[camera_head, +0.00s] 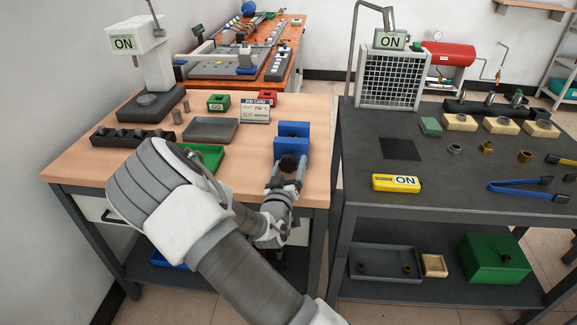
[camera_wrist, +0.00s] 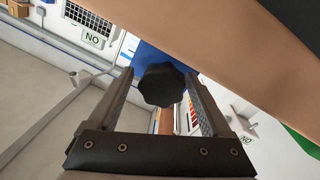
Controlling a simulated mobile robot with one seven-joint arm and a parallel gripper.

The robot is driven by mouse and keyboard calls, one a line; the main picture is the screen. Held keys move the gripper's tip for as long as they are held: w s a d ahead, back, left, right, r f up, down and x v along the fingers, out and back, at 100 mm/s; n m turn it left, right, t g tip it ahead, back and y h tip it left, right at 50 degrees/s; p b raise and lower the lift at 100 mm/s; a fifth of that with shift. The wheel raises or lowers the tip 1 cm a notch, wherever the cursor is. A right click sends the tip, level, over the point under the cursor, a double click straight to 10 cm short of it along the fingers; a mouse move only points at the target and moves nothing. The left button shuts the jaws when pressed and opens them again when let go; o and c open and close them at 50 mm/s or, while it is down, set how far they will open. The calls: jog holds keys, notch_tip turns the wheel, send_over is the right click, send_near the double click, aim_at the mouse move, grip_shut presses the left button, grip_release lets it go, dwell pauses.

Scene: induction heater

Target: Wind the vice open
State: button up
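The blue vice (camera_head: 292,130) stands at the right front edge of the wooden bench, and part of its blue body (camera_wrist: 150,57) shows in the wrist view. Its dark lobed knob (camera_head: 287,163) faces the front of the bench. In the wrist view the knob (camera_wrist: 162,85) sits between the two finger ends of my gripper (camera_wrist: 160,78). A narrow gap shows on each side of the knob, so my gripper is open around it. In the head view my gripper (camera_head: 288,175) reaches the knob from the front. The vice's jaw gap is not clear.
On the wooden bench (camera_head: 70,165) are a green tray (camera_head: 208,155), a grey tray (camera_head: 211,130), a job card (camera_head: 256,111) and a black block (camera_head: 133,136).

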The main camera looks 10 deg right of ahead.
jog(key=shift+o, duration=0.3)
jog(key=shift+a, duration=0.1)
jog(key=shift+s+a, duration=0.15)
jog(key=shift+s, duration=0.05)
jog(key=v, duration=1.6)
jog(key=shift+s, duration=0.45)
